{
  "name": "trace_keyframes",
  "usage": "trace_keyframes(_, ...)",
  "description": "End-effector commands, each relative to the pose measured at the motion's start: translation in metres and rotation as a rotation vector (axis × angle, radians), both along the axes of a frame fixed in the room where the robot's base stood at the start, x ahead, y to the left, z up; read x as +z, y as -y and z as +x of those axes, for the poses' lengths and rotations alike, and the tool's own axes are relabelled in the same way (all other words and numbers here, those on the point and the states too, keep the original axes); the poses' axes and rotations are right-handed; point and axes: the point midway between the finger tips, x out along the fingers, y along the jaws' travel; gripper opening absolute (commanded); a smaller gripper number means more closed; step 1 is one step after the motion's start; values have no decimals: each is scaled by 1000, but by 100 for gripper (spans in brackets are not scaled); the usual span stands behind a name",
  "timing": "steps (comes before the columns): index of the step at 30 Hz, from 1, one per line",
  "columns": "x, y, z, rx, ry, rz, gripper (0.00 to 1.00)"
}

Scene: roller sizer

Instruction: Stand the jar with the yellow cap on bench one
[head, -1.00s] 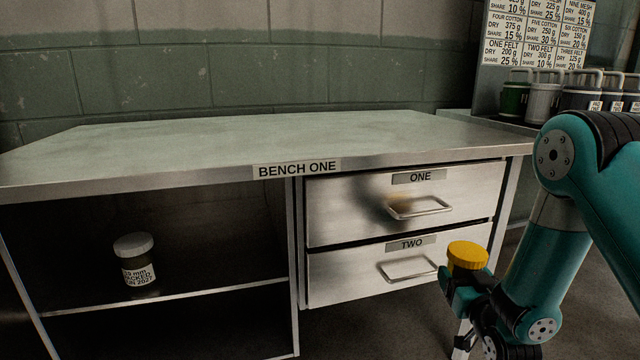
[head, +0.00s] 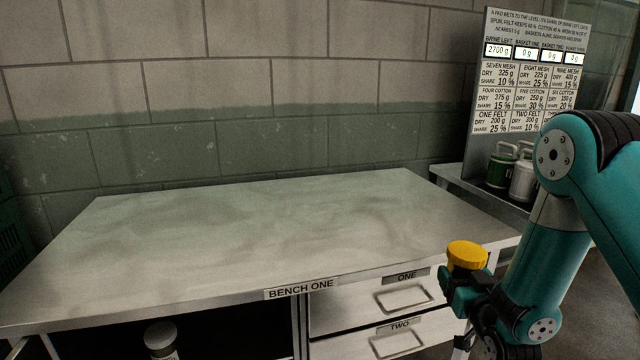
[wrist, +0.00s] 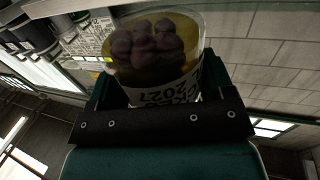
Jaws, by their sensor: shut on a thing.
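The jar with the yellow cap (head: 467,254) is held upright in my gripper (head: 464,286), at the right, in front of the bench's right end. In the wrist view the jar (wrist: 155,50) sits between the jaws; it is clear, with dark lumps inside and a printed label, partly readable as 2027. My gripper is shut on it. Bench one (head: 250,230) is a metal bench with a bare top and a BENCH ONE label on its front edge. The jar's lower part is hidden by the gripper in the head view.
Drawers one (head: 404,297) and two (head: 398,341) are shut. Green and white handled containers (head: 500,168) stand on a side counter by a sign board (head: 530,75). The whole bench top is free.

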Motion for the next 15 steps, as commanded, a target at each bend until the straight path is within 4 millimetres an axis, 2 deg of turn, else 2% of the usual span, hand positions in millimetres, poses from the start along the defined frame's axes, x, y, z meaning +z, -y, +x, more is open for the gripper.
trace_keyframes(1,30,0,0,0,2,0,40)
trace_keyframes(6,64,0,0,0,2,0,40)
trace_keyframes(12,81,0,0,0,1,0,40)
trace_keyframes(15,74,0,-2,0,-2,0,40)
